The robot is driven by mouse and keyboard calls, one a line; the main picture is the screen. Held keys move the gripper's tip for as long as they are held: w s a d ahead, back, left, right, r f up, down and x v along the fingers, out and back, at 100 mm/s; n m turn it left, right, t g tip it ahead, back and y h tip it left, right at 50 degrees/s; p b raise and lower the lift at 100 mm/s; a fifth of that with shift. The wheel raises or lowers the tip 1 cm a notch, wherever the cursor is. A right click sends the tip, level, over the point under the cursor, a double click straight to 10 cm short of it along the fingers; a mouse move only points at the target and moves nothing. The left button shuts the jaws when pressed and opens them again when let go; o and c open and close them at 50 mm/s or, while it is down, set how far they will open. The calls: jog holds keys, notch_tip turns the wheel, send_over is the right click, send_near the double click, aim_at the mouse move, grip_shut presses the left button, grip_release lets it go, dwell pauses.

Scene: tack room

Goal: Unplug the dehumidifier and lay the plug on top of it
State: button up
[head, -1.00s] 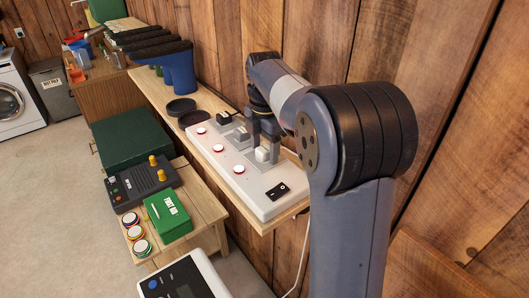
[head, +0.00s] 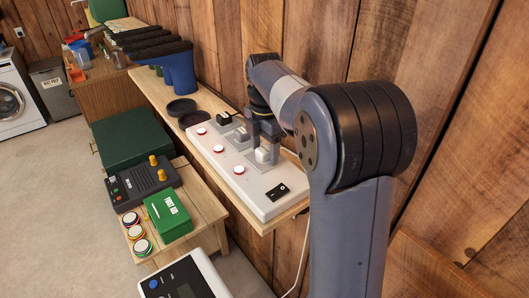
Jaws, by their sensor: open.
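A large white power strip (head: 245,188) lies on the wooden wall shelf, with red round switches and a black rocker switch (head: 277,192). A black plug (head: 223,119) sits at its far end, a dark plug (head: 241,134) in the middle, and a white plug (head: 262,155) nearest. My gripper (head: 264,142) is open above the strip, its fingers pointing down close to the white plug. I cannot tell whether they touch it. A white appliance with a dark display (head: 180,283), probably the dehumidifier, is cut off at the bottom edge. Which plug belongs to it is not clear.
A low wooden table (head: 197,197) holds a green first aid box (head: 168,216), a dark control box (head: 144,184) and several round tins. Black dishes (head: 182,107) and blue boots (head: 178,70) stand farther along the shelf. A plank wall is close behind my arm.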

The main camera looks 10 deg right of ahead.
aim_at(265, 148)
jog(key=shift+c, duration=0.6)
grip_shut()
dwell(0.4)
jog(key=shift+r+p, duration=0.15)
jog(key=shift+p, duration=0.2)
jog(key=shift+r+p, duration=1.85)
jog(key=shift+r, duration=1.05)
